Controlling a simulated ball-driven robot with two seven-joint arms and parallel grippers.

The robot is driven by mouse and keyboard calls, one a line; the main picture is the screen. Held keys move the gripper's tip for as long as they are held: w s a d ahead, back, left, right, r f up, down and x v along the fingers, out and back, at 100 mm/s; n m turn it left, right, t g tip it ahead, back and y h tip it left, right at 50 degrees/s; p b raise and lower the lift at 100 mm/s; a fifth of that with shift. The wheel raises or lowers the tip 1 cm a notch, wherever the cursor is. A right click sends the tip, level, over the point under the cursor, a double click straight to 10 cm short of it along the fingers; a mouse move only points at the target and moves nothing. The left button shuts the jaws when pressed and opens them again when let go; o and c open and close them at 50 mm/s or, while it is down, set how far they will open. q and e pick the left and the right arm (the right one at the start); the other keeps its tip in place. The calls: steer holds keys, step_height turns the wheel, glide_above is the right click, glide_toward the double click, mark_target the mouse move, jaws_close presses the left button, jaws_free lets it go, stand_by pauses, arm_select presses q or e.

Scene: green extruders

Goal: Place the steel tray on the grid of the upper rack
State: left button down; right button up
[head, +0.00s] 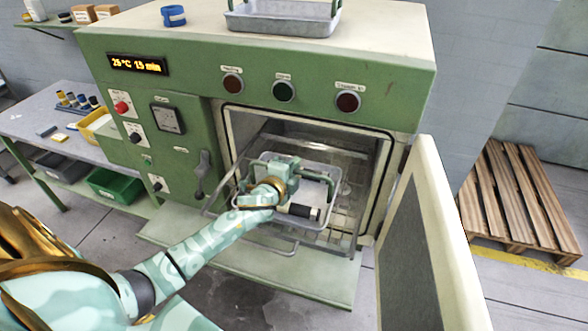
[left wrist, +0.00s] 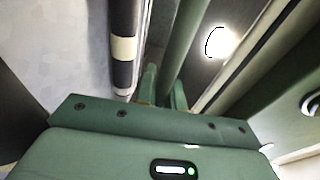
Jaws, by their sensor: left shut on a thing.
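The steel tray (head: 298,160), a shallow grey metal pan with green handles, is at the mouth of the green oven. My left gripper (head: 284,172) is shut on one of its green handles and hides part of the tray. In the left wrist view, the green fingers (left wrist: 164,92) close around a green bar of the handle (left wrist: 187,45). The wire rack (head: 285,247) sticks out of the oven below the tray. Whether the tray touches its grid, I cannot tell. My right gripper is not in view.
The oven door (head: 425,240) stands open on the right. A second steel tray (head: 285,24) and a blue ring (head: 173,16) are on the oven top. A workbench (head: 45,115) with bins is at left, and a wooden pallet (head: 515,195) at right.

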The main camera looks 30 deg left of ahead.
arm_select(q)
steer(key=shift+r, duration=0.25)
steer(key=shift+f, duration=0.1)
steer(key=c, duration=1.9)
jaws_free()
steer(key=shift+f, duration=0.2)
steer(key=o, duration=0.4)
steer(key=shift+s+r, duration=0.1)
steer(key=shift+s+r, duration=0.1)
steer(key=shift+r, duration=0.05)
steer(key=v, duration=1.1)
steer(key=shift+s, duration=0.35)
steer(key=shift+r, duration=0.1)
